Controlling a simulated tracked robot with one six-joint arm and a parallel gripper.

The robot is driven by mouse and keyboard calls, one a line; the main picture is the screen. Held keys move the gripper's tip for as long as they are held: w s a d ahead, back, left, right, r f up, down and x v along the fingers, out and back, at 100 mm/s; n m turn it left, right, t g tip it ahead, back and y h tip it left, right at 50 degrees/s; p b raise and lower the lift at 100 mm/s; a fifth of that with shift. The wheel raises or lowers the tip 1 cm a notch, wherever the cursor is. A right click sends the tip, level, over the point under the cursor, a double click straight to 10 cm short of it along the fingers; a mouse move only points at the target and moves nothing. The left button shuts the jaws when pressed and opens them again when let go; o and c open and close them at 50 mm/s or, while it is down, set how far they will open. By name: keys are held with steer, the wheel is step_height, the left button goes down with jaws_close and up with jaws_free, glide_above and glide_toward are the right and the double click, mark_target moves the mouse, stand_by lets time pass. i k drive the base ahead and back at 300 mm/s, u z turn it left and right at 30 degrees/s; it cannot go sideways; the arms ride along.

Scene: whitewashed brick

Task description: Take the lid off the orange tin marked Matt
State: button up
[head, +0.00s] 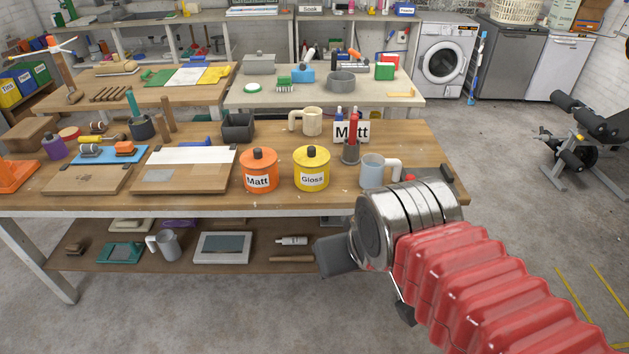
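The orange tin (260,184) stands upright near the front edge of the wooden workbench. Its white label reads "Matt". An orange lid (258,164) with a dark knob sits on top of it. My arm comes in from the lower right. My gripper (336,256) shows as a dark grey block at the end of the arm, in front of the bench and right of the orange tin in the picture, apart from it. Its fingers cannot be made out, and I cannot tell whether it is open or shut.
A yellow tin (312,168) marked "Gloss" stands just right of the orange tin. A pale mug (373,171), a "Matt" sign (343,132) and a red-topped item (353,125) are further right. A wooden board (190,173) lies left. The lower shelf (130,262) holds several items.

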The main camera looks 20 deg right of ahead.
mark_target(256, 157)
steer(key=z, duration=0.95)
steer(key=i, duration=0.85)
steer(key=u, duration=1.3)
